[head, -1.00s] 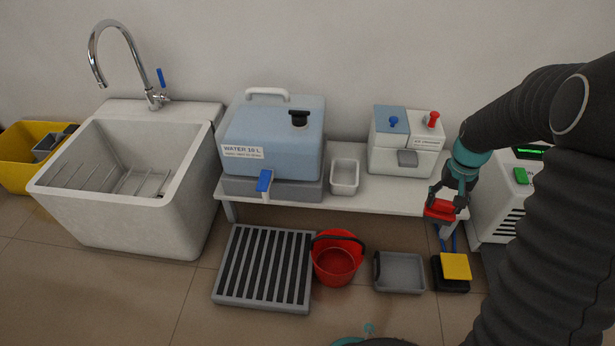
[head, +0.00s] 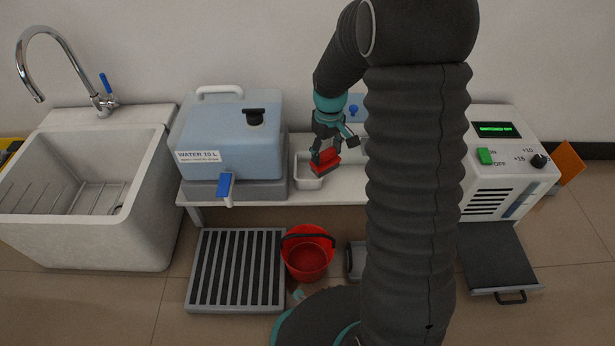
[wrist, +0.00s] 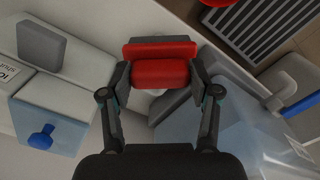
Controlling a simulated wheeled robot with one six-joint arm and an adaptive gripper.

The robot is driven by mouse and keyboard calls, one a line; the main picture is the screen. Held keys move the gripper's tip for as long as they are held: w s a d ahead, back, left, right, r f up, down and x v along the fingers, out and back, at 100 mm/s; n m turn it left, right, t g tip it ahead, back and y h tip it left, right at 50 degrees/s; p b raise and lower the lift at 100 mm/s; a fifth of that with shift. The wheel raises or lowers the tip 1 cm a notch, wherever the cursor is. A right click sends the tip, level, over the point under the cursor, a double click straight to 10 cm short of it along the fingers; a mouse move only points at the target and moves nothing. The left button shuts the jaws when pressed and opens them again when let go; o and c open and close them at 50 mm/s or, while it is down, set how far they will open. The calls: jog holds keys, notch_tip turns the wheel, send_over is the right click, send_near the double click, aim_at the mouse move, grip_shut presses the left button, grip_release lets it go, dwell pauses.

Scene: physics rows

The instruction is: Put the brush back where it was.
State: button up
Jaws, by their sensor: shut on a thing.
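My gripper (head: 326,150) is shut on the red brush (head: 324,164) and holds it in the air above the white shelf. In the head view the brush overlaps the right side of a small white tray (head: 309,184); I cannot tell its exact height over it. In the wrist view the red brush (wrist: 160,74) lies crosswise between the two fingers of my gripper (wrist: 160,80). Its underside is mostly hidden there, and the small white tray is largely covered by the brush and gripper.
The blue water tank (head: 228,140) stands just left, its blue tap (head: 224,184) jutting forward. A red bucket (head: 307,258) and slatted grate (head: 237,270) are on the floor.

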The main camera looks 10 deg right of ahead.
aim_at(337, 160)
jog(key=d+n, duration=0.1)
jog(key=n, duration=0.1)
jog(key=d+r+n, duration=0.1)
jog(key=d+n+p, duration=0.1)
jog(key=n, duration=0.1)
jog(key=shift+s+r+n, duration=0.25)
jog(key=shift+r+n, duration=0.05)
jog(key=shift+r, duration=0.05)
jog(key=w+a+f+n, duration=0.5)
jog(key=w+f, duration=0.2)
jog(key=f, duration=0.2)
jog(key=shift+w+a+f+b, duration=0.3)
jog(key=shift+w+f+b, duration=0.05)
jog(key=shift+f+b, duration=0.1)
jog(key=shift+f+b, duration=0.35)
jog(key=shift+f, duration=0.25)
jog(key=o, duration=1.2)
jog(key=shift+r, duration=0.15)
